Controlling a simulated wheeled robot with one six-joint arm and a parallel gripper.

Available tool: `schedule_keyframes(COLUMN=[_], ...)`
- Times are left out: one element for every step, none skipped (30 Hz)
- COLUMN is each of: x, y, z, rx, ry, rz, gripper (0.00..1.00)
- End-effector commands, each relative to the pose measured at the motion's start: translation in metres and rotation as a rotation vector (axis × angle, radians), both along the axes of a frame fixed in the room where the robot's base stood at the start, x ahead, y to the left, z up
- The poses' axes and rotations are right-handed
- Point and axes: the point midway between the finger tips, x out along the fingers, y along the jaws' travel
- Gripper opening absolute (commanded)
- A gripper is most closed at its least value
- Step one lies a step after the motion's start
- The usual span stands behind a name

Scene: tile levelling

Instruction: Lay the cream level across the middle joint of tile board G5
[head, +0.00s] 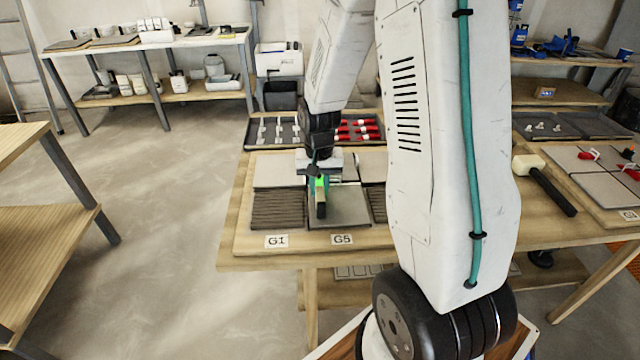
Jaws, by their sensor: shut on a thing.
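Tile board G5 (340,221), marked by its label G5 (342,239), lies on the wooden table, with a grey tile at its front.
Board G1 (277,223), with ridged mortar, lies just left. Behind is a dark tray (262,143) with white and red pieces. A mallet (546,184) lies right of my arm, near another tile board (600,190). The floor at left is clear.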

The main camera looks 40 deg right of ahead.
Motion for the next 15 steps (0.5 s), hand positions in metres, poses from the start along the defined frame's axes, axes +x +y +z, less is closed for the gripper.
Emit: schedule_keyframes(x=[0.0002, 0.0002, 0.0002, 0.0002, 0.0002, 0.0003, 0.0003, 0.0003, 0.0003, 0.0003, 0.0003, 0.0003, 0.0003, 0.0003, 0.0002], y=[-0.0001, -0.0001, -0.0001, -0.0001, 0.0000, 0.0001, 0.0002, 0.0002, 0.0002, 0.0003, 0.0002, 0.0002, 0.0002, 0.0002, 0.0001], z=[0.0002, 0.0002, 0.0002, 0.0001, 0.0000, -0.0002, -0.0005, -0.0007, -0.0011, -0.0014, -0.0017, -0.0022, -0.0025, -0.0028, -0.0032], rx=[0.000, 0.000, 0.000, 0.000, 0.000, 0.000, 0.000, 0.000, 0.000, 0.000, 0.000, 0.000, 0.000, 0.000, 0.000], ry=[0.000, 0.000, 0.000, 0.000, 0.000, 0.000, 0.000, 0.000, 0.000, 0.000, 0.000, 0.000, 0.000, 0.000, 0.000], rz=[0.000, 0.000, 0.000, 0.000, 0.000, 0.000, 0.000, 0.000, 0.000, 0.001, 0.001, 0.001, 0.000, 0.000, 0.000], gripper=[0.00, 0.00, 0.00, 0.00, 0.00, 0.00, 0.00, 0.00, 0.00, 0.00, 0.00, 0.00, 0.00, 0.00, 0.00])
